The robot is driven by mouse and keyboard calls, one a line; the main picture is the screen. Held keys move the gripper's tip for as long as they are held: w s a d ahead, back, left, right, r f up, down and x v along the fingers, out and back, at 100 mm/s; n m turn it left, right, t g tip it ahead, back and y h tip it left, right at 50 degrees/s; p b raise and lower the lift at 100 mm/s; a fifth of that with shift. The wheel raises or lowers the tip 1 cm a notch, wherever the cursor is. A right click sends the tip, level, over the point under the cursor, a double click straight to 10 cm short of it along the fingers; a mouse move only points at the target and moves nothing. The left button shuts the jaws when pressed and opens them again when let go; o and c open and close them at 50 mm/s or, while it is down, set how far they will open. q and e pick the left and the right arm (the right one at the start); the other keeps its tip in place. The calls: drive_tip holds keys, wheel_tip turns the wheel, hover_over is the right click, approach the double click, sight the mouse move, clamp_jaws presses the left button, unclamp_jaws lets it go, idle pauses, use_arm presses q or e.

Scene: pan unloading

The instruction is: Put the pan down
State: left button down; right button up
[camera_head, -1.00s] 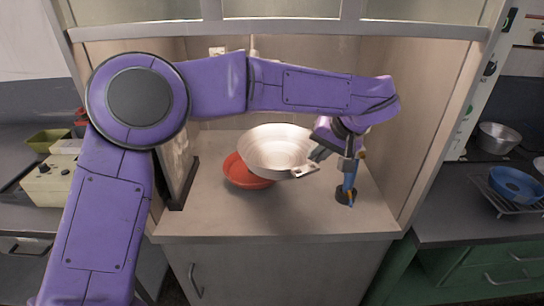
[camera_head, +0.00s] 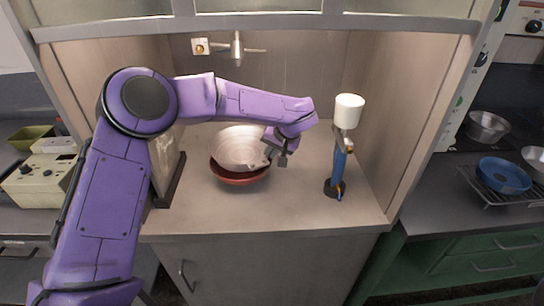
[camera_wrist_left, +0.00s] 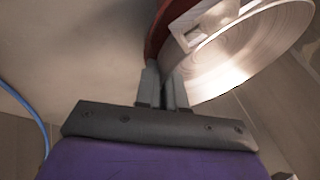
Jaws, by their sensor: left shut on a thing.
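The pan (camera_head: 237,146) is light metal and round. In the head view it sits over a red dish (camera_head: 238,179) on the counter, and covers most of it. I cannot tell whether the two touch. My left gripper (camera_head: 276,158) is at the pan's right side, shut on its short handle. In the left wrist view the gripper's fingers (camera_wrist_left: 163,85) meet close by the handle, with the pan (camera_wrist_left: 255,50) at the upper right and the red dish (camera_wrist_left: 155,32) behind it. My right gripper is not in view.
A blue stand with a white cylindrical top (camera_head: 349,110) stands on the counter (camera_head: 290,205) to the right. A dark-based panel (camera_head: 168,180) stands at the left. A tap (camera_head: 237,48) is on the back wall. The front counter is clear.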

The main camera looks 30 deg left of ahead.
use_arm(q)
drive_tip(key=shift+s+f, duration=0.3)
drive_tip(key=shift+f, duration=0.2)
drive_tip(key=shift+s+f, duration=0.3)
drive_tip(key=shift+f, duration=0.2)
drive_tip(key=c, duration=1.2)
unclamp_jaws()
drive_tip(key=shift+w+f, duration=0.1)
drive_tip(key=shift+f, duration=0.05)
drive_tip(key=shift+d, duration=0.1)
drive_tip(key=v, duration=1.1)
drive_tip(key=shift+r+b, duration=0.3)
drive_tip(key=shift+r, duration=0.1)
drive_tip(key=shift+d+r, duration=0.1)
drive_tip(key=shift+d, duration=0.1)
